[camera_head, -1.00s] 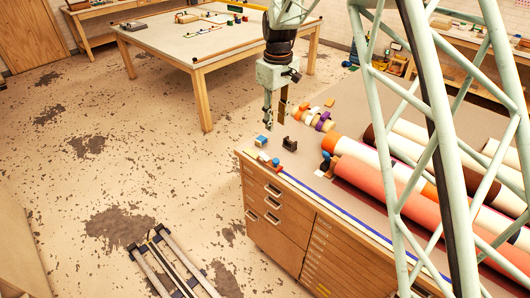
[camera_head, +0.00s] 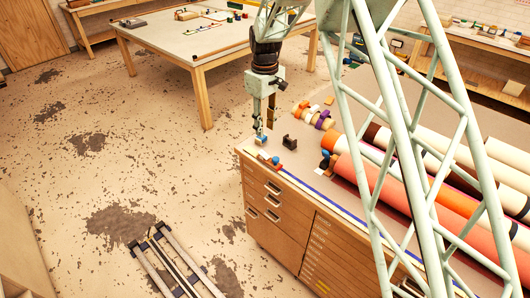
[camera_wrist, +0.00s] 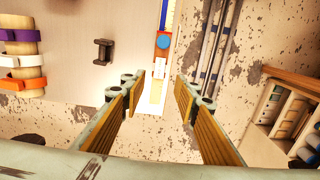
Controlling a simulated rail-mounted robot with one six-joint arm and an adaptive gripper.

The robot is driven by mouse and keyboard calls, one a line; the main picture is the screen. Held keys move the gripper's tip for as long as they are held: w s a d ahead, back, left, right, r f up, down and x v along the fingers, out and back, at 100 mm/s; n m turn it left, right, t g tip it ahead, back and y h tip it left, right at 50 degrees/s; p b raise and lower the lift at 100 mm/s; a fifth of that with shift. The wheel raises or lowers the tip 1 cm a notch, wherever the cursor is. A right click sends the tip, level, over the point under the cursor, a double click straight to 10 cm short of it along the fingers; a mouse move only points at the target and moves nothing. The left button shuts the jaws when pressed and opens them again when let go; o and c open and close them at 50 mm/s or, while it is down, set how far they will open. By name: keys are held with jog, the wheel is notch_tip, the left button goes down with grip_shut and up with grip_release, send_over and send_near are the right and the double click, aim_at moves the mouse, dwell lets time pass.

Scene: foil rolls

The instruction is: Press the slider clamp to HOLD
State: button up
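A small slider with a blue knob on a reddish block (camera_head: 275,161) sits at the near corner of the cabinet top. My gripper (camera_head: 264,125) points down above the corner, close over a small blue-and-white piece (camera_head: 261,140). In the wrist view my gripper (camera_wrist: 160,92) is open, with wood-coloured finger pads and nothing visible held. Contact below the fingertips cannot be told.
A dark bracket-like block (camera_head: 289,142) stands right of the gripper; it also shows in the wrist view (camera_wrist: 103,50). A roll with coloured bands (camera_head: 315,115) lies behind it. Large foil rolls (camera_head: 375,185) fill the cabinet top to the right.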

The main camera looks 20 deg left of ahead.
aim_at(265, 155)
jog(key=shift+f+p, duration=0.75)
jog(key=shift+f, duration=6)
jog(key=shift+c, duration=0.3)
jog(key=c, duration=0.8)
